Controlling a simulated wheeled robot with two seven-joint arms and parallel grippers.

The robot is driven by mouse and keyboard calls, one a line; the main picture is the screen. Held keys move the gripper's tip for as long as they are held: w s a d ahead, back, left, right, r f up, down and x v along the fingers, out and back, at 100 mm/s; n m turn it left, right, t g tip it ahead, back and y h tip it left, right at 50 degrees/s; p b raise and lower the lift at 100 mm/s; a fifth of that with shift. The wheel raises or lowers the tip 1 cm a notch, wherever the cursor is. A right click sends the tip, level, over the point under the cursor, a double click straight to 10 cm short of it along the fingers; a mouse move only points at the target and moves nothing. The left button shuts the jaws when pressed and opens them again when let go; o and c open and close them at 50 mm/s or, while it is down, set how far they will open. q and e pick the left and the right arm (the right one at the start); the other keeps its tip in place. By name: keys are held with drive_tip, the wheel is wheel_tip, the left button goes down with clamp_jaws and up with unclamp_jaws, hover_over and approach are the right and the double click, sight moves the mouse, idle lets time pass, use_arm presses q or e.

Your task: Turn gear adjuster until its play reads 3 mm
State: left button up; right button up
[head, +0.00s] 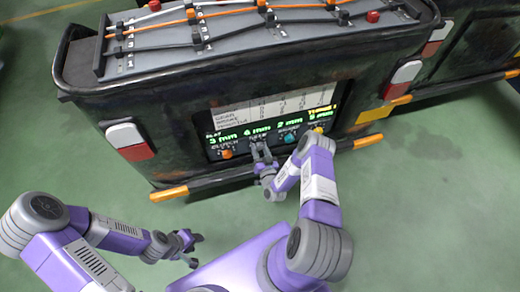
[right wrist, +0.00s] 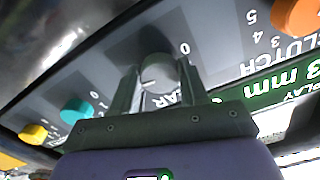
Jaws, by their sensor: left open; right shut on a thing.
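The gear adjuster is a grey round knob, seen in the right wrist view (right wrist: 158,76) above upside-down lettering ending in "EAR". My right gripper (head: 260,152) is shut on it, one finger on each side, and hides most of it in the head view. The green display (head: 257,130) above it reads 4 mm. The clutch readout to its left is 3 mm, and the one to its right is 2 mm. The far-right readout is hard to read. My left gripper (head: 197,250) is open and empty, low above the green floor, apart from the panel.
An orange clutch knob (head: 227,153) sits left of the gear knob. A teal knob (head: 290,138) and a yellow knob (head: 318,129) sit to its right, close to my right arm. The floor in front is clear.

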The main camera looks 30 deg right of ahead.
drive_tip(key=n+p, duration=0.1)
drive_tip(key=n, duration=0.4)
drive_tip(key=shift+a+n+p, duration=0.1)
drive_tip(key=shift+n+p, duration=0.2)
drive_tip(key=shift+p, duration=0.05)
drive_tip(key=n+p, duration=0.1)
drive_tip(key=n, duration=1)
drive_tip(key=shift+n, duration=0.4)
drive_tip(key=n, duration=0.5)
drive_tip(key=shift+n, duration=0.3)
drive_tip(key=shift+d, duration=0.2)
drive_tip(key=o, duration=1.1)
drive_tip(key=shift+c, duration=0.2)
